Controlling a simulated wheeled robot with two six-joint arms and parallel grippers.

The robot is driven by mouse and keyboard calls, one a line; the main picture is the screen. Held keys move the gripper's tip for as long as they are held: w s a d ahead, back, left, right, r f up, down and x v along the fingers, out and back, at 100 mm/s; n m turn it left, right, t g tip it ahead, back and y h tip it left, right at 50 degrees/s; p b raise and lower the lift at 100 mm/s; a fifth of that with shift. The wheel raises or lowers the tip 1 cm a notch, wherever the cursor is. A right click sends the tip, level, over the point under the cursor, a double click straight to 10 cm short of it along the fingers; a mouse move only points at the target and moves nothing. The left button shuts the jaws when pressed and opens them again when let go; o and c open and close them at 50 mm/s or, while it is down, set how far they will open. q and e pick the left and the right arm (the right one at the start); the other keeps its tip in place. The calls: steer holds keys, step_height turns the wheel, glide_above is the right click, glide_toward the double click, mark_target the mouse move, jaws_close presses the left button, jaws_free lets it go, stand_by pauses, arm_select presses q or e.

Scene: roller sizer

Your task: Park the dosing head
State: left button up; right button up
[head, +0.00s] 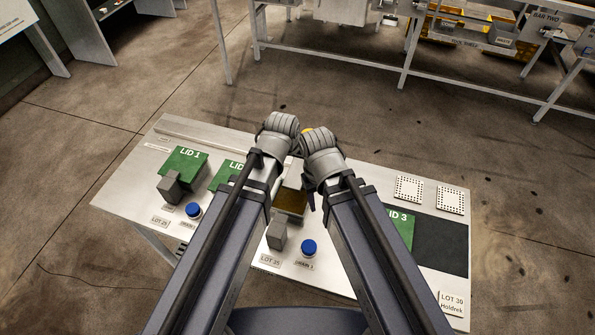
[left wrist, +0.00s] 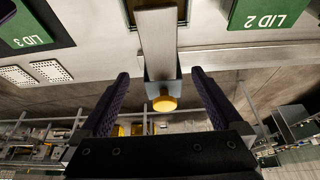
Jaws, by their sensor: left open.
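A grey bar (left wrist: 157,42) with a blue-grey end block and a round orange-yellow cap (left wrist: 164,103) shows in the left wrist view; I take it for the dosing head. The cap lies between the fingers of my left gripper (left wrist: 160,76), which is open with a gap on both sides. In the head view a bit of orange (head: 306,130) shows between my two wrists; the rest is hidden. My left wrist and my right wrist (head: 320,160) are close together over the table's middle. The right fingers are mostly hidden.
The table (head: 150,215) carries green LID 1 (head: 184,165), partly covered LID 2 (head: 228,173), and LID 3 (head: 405,230) by a dark mat (head: 440,245). An open bin (head: 291,203), grey blocks, blue knobs (head: 308,248) and two perforated plates (head: 408,189) are also there.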

mark_target(299, 167)
arm_select(q)
steer(key=shift+w+f, duration=0.25)
steer(key=shift+f, duration=0.05)
steer(key=shift+w+d+f+b, duration=0.1)
steer(key=shift+f+b, duration=0.45)
steer(key=shift+b, duration=0.3)
steer(key=b+x, duration=0.5)
steer(key=x, duration=0.1)
steer(key=shift+w+f+b, duration=0.1)
steer(key=shift+b, duration=0.25)
jaws_close()
